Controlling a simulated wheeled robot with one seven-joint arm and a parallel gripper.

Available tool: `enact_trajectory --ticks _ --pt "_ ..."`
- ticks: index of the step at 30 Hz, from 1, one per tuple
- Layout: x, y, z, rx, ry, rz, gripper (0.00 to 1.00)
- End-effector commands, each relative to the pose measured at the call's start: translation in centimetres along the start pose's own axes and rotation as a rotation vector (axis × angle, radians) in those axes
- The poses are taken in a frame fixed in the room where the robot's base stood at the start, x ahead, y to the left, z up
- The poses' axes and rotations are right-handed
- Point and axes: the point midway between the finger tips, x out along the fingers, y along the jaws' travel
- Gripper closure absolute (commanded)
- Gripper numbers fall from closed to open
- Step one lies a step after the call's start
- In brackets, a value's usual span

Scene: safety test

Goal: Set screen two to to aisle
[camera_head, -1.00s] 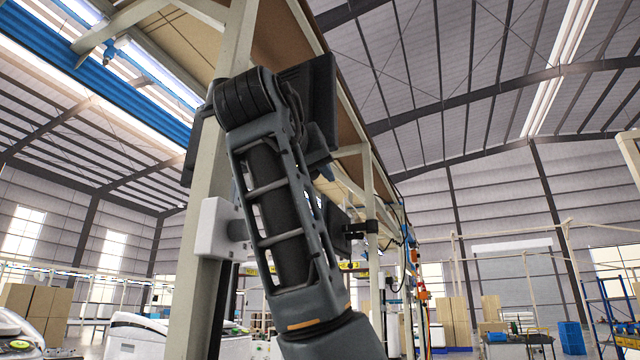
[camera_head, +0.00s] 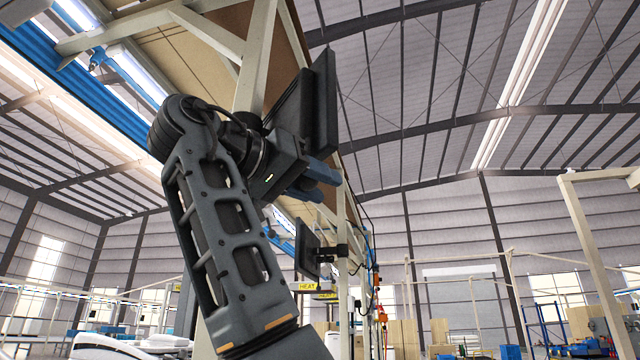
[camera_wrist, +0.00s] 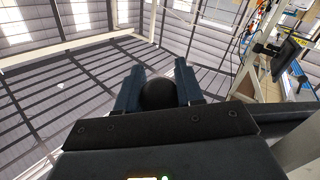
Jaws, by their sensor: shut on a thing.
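A near black screen (camera_head: 322,100) hangs high on the beige frame, seen at a steep angle in the head view. A second black screen (camera_head: 307,249) is lower and farther along the frame; it also shows at upper right in the wrist view (camera_wrist: 290,52). My gripper (camera_head: 322,180) is at the lower edge of the near screen. In the wrist view my two blue fingers (camera_wrist: 158,85) flank a dark rounded piece (camera_wrist: 158,95), with little gap. This piece seems to belong to the near screen, but its join is hidden.
The beige frame (camera_head: 257,60) rises close beside my arm, with a brown panel overhead. Cables and orange fittings (camera_head: 376,283) hang on the frame farther off. Open hall lies to the right, with a beige gantry post (camera_head: 590,240).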

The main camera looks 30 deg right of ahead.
Motion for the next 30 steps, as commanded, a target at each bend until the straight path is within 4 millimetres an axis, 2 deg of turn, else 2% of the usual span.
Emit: enact_trajectory --ticks 15,16,23,30 --pt "-0.20 0.09 -0.27 0.002 0.002 0.012 1.00" --pt "-0.20 0.09 -0.27 0.002 0.002 0.012 0.61" --pt "-0.16 0.04 -0.17 0.001 -0.001 0.012 0.39" --pt "-0.17 0.00 -0.08 0.000 -0.002 0.012 0.38"
